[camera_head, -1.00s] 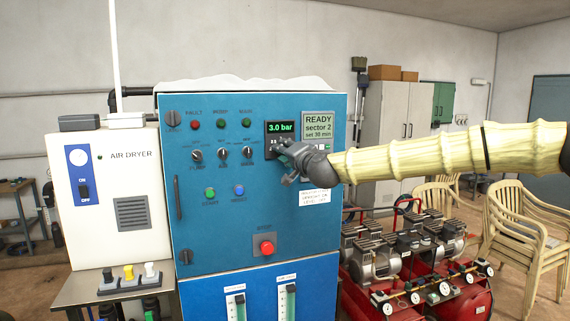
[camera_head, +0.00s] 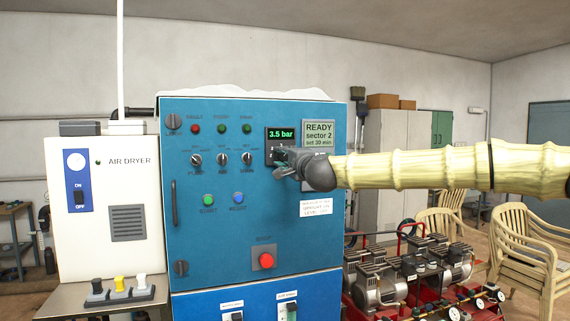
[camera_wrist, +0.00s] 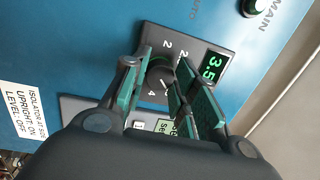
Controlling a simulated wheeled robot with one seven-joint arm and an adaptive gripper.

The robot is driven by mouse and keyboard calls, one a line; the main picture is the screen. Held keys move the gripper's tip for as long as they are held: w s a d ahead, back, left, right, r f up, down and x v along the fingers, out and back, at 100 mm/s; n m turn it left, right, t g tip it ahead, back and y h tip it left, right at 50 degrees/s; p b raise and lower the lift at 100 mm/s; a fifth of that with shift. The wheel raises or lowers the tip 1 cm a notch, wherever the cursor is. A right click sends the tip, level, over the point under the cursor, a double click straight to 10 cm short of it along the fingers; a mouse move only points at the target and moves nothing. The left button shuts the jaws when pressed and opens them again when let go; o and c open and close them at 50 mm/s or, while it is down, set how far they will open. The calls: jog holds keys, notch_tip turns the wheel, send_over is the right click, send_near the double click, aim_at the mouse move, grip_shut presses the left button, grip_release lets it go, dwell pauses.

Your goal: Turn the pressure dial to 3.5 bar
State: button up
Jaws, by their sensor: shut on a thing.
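The pressure dial (camera_wrist: 158,78) is a dark round knob on a dark plate on the blue cabinet (camera_head: 220,275), with scale numbers beside it. In the head view my gripper hides most of it. The green display (camera_head: 281,134) above it reads 3.5 bar, and the wrist view shows part of this display (camera_wrist: 213,65).
A READY sector 2 screen (camera_head: 319,134) is right of the display. Three selector switches (camera_head: 221,159) are to the left, and a red STOP button (camera_head: 266,261) is below. A white air dryer (camera_head: 105,230) stands left, red compressors (camera_head: 410,275) right.

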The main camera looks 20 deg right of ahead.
dwell(0.4)
jog(key=o, duration=1)
jog(key=shift+o, duration=0.2)
jog(key=s+d+f, duration=0.1)
jog(key=s, duration=1)
jog(key=shift+s+d, duration=0.3)
jog(key=shift+s, duration=0.1)
jog(key=shift+f, duration=0.1)
